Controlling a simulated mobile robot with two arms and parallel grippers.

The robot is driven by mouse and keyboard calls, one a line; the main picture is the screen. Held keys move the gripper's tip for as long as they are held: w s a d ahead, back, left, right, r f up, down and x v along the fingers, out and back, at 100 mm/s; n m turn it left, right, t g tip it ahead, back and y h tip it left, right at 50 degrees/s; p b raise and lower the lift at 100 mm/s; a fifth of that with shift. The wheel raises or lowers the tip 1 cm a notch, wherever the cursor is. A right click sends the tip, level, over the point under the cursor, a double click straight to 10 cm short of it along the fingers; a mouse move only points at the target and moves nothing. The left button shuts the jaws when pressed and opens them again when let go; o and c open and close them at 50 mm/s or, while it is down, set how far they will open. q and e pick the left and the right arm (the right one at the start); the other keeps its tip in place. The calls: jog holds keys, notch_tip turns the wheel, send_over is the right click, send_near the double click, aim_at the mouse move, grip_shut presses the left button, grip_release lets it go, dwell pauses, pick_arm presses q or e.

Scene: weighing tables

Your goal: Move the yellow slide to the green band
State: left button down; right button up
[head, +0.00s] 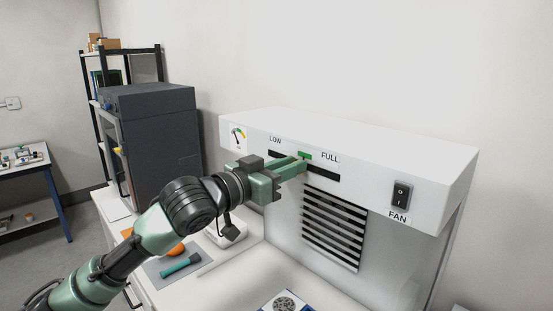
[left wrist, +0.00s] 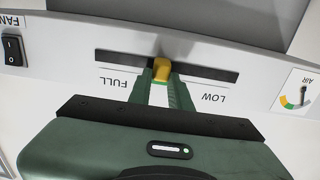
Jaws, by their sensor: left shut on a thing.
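The yellow slide (left wrist: 161,70) sits in a dark slot (left wrist: 110,60) between the FULL and LOW labels, near the slot's middle. My left gripper (left wrist: 161,76) is shut on it, one finger on each side. In the head view the left gripper (head: 301,166) reaches the slot and its fingertips mostly hide the slide. My right gripper is in neither view.
The white hood (head: 445,180) carries a FAN switch (head: 401,194), a dial gauge (head: 238,139) and a vent grille (head: 333,235). A dark cabinet (head: 155,140) stands left. A teal-handled tool (head: 180,265) lies on a grey mat below my arm.

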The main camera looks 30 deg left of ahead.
pick_arm(q)
jog(key=c, duration=1.3)
grip_release()
jog(key=b+v, duration=0.4)
jog(key=v, duration=0.3)
jog(key=shift+s+a, duration=0.1)
jog(key=shift+s, duration=0.25)
